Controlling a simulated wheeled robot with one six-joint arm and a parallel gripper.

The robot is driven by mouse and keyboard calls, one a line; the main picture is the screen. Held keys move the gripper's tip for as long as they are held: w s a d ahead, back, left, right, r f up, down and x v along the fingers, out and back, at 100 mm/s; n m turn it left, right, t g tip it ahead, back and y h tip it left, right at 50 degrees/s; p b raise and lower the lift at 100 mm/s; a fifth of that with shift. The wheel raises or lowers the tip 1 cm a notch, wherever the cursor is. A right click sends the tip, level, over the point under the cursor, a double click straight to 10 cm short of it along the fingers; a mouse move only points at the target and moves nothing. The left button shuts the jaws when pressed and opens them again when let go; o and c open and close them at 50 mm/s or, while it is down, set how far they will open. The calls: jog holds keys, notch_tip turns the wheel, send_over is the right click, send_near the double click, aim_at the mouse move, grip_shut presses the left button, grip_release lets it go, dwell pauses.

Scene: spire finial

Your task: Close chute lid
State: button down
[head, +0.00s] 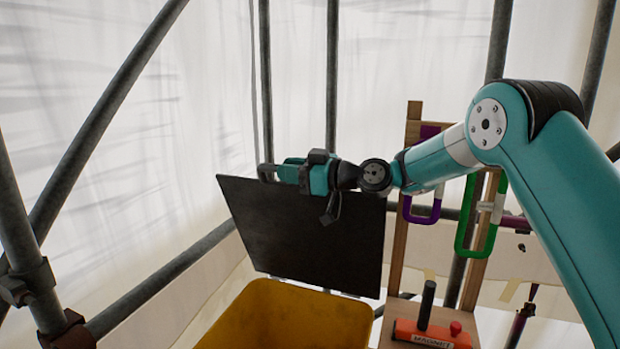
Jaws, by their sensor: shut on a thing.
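The chute lid (315,243) is a flat dark panel in the head view. It stands raised and tilted up behind the yellow chute (290,315), whose open mouth shows at the bottom of the picture. My gripper (270,172) is at the lid's upper left edge, shut on what looks like the lid's dark handle. The fingertips and the exact grip are small and partly hidden by the gripper body. My teal arm reaches in from the right across the lid's top edge.
Right of the lid stands a wooden rack (397,225) with a purple carabiner (422,218) and a green carabiner (461,240). An orange magnet tool (432,333) with a black handle sits below. Scaffold poles (110,110) and white sheeting surround the place.

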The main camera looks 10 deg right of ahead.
jog(key=shift+s+a+f, duration=0.1)
jog(key=shift+s, duration=0.1)
jog(key=c, duration=1)
grip_release()
jog(key=b+v, duration=0.7)
jog(key=v, duration=1)
jog(key=shift+d, duration=0.25)
